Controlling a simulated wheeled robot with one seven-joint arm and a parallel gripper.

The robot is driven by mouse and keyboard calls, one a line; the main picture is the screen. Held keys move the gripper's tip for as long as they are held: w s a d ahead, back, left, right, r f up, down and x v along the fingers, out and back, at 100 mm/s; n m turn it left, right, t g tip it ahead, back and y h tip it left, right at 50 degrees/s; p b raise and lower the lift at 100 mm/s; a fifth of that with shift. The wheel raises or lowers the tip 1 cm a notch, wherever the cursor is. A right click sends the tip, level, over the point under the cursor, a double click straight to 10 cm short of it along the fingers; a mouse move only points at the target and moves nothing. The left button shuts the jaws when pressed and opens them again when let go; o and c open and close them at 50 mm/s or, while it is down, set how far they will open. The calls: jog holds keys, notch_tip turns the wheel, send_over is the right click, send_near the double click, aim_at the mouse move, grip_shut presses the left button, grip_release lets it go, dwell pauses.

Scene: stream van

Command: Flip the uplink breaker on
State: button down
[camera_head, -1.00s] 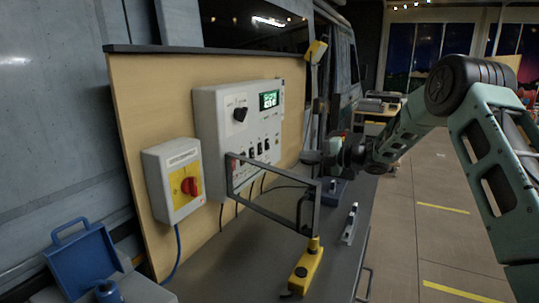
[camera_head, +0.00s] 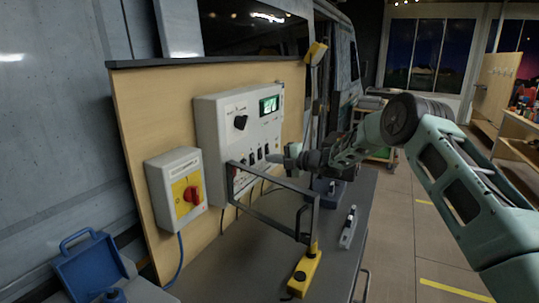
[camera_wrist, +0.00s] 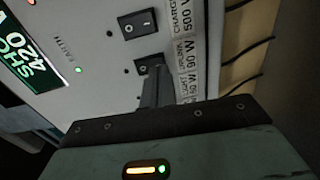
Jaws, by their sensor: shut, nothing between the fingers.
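The white breaker panel (camera_head: 225,120) is on the wooden board, with a row of black rocker switches (camera_head: 257,153) low on its face. In the wrist view, one black rocker (camera_wrist: 137,23) sits beside a "500 W" label. A second rocker (camera_wrist: 146,62), near the "90 W" label, is partly hidden by my fingers. The smaller label words are hard to read, so I cannot tell for sure which is uplink. My gripper (camera_head: 275,158) is shut and empty, its tips close to the panel at the switch row; contact is unclear. It also shows in the wrist view (camera_wrist: 154,80).
A grey hinged frame (camera_head: 270,217) juts out from the panel below my gripper. A box with a red rotary switch (camera_head: 193,195) is at left. A yellow device (camera_head: 305,275) and a small silver-black tool (camera_head: 348,228) lie on the bench.

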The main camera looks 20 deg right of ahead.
jog(key=shift+w+a+f, duration=0.1)
jog(key=shift+w+a, duration=0.4)
jog(key=shift+w, duration=0.05)
jog(key=shift+w+a+f+b, duration=0.15)
jog(key=shift+f+b, duration=0.3)
jog(key=shift+b, duration=0.65)
jog(key=shift+r+p, duration=0.3)
jog(key=shift+r, duration=0.1)
jog(key=shift+f, duration=0.1)
